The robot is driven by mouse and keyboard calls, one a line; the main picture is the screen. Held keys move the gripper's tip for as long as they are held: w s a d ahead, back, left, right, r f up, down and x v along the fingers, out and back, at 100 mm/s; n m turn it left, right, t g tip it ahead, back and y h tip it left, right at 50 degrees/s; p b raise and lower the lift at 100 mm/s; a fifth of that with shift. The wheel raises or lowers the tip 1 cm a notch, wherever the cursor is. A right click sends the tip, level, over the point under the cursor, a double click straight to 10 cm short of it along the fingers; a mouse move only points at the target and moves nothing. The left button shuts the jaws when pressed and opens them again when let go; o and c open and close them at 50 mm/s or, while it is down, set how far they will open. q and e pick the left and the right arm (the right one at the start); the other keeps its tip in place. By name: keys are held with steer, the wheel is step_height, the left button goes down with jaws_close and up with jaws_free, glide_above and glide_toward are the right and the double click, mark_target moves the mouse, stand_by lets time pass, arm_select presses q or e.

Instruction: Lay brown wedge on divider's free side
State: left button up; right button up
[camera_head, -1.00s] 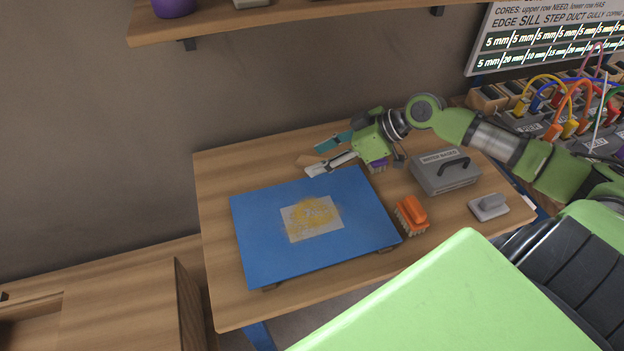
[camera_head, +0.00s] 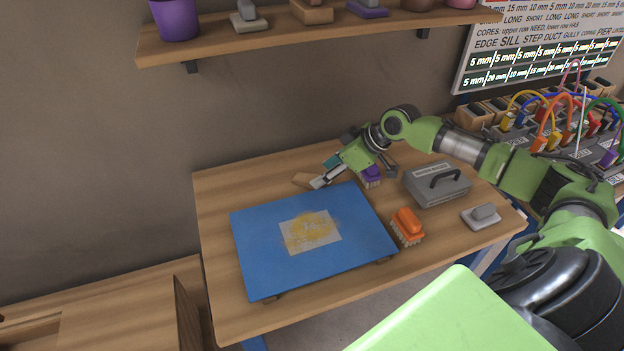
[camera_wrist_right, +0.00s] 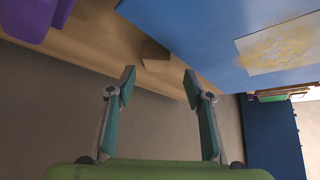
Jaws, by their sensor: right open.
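The brown wedge (camera_head: 302,180) lies on the wooden table just behind the far edge of the blue board. It also shows in the right wrist view (camera_wrist_right: 155,51), beyond the fingertips and beside the board's edge. My right gripper (camera_head: 325,171) is open and empty, just to the right of the wedge in the head view. In the right wrist view its fingers (camera_wrist_right: 158,79) are spread apart, with the wedge ahead of the gap between them. I cannot make out a divider in either view. My left gripper is not in view.
The blue board (camera_head: 360,240) bears a grey sheet (camera_head: 311,233) with yellow dust. A shelf (camera_head: 270,40) hangs above.

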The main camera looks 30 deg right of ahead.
mark_target(309, 177)
steer(key=shift+w+a+f, duration=0.2)
steer(key=shift+w+f, duration=0.1)
steer(key=shift+w, duration=0.1)
steer(key=x, duration=0.2)
steer(key=p+x, duration=0.1)
steer(key=x, duration=0.1)
steer(key=shift+w+p, duration=0.3)
steer(key=shift+w, duration=0.25)
steer(key=c, duration=1.2)
steer(key=shift+d, duration=0.1)
